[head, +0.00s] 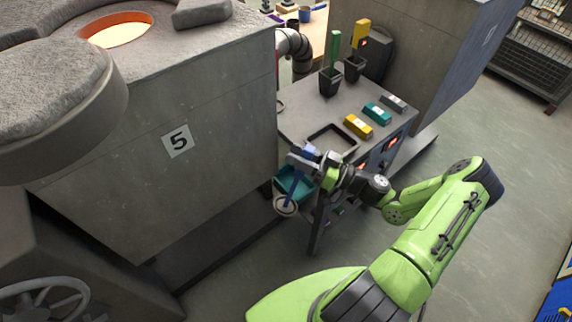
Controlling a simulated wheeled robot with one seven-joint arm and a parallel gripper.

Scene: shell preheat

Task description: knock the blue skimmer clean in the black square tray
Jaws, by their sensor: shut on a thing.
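The blue skimmer (294,189) hangs from my gripper (306,163), which is shut on its blue handle near the upper end. Its round pale head (286,206) points down, in front of the grey bench and below the level of its top. The black square tray (332,138) lies on the bench top, just behind and to the right of my gripper. The skimmer is apart from the tray. My gripper and wrist cover part of the tray's front edge. The skimmer's head is too small for me to tell what is on it.
The grey bench (305,112) carries yellow, teal and grey blocks and two black pots with a green and a yellow upright piece. A teal bin (293,180) is behind the skimmer. The furnace marked 5 (200,140) stands close on the left. Open floor (480,130) lies right.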

